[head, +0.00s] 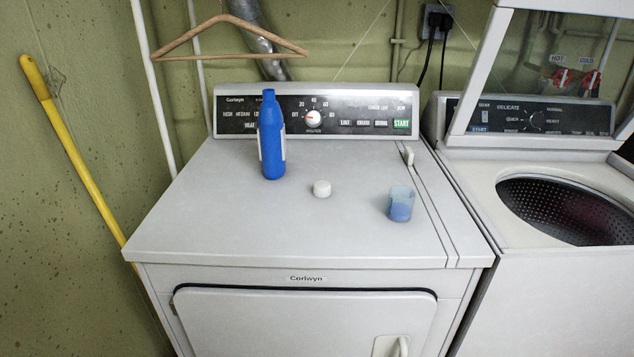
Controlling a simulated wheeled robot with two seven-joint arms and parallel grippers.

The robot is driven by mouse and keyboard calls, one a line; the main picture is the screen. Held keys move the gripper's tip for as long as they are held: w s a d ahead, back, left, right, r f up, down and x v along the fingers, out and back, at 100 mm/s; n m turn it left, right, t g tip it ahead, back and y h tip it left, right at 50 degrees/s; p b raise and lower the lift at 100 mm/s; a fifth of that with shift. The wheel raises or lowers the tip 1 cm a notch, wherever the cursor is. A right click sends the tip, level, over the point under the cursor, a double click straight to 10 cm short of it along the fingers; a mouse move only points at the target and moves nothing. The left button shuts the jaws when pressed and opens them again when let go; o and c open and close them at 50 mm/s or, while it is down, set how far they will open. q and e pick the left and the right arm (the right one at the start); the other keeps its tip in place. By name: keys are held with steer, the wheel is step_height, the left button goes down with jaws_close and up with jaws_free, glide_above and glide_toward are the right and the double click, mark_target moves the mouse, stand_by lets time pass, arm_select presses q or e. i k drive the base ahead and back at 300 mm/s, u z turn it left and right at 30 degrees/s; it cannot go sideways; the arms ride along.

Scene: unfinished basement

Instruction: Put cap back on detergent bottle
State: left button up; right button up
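A blue detergent bottle (271,142) with a pale label stands upright on the dryer top, toward the back left. Its neck shows no cap on it. A small white cap (322,188) sits on the dryer top, to the right of the bottle and nearer the front, apart from it. Neither of my grippers shows in the head view.
A translucent cup with blue contents (400,205) stands right of the cap on the white dryer (220,225). An open top-loading washer (480,180) stands at right. A wooden hanger (230,56) hangs above the bottle. A yellow pole (80,160) leans at left.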

mark_target(271, 132)
steer(key=u, duration=1.5)
steer(key=k, duration=0.65)
steer(key=z, duration=1.95)
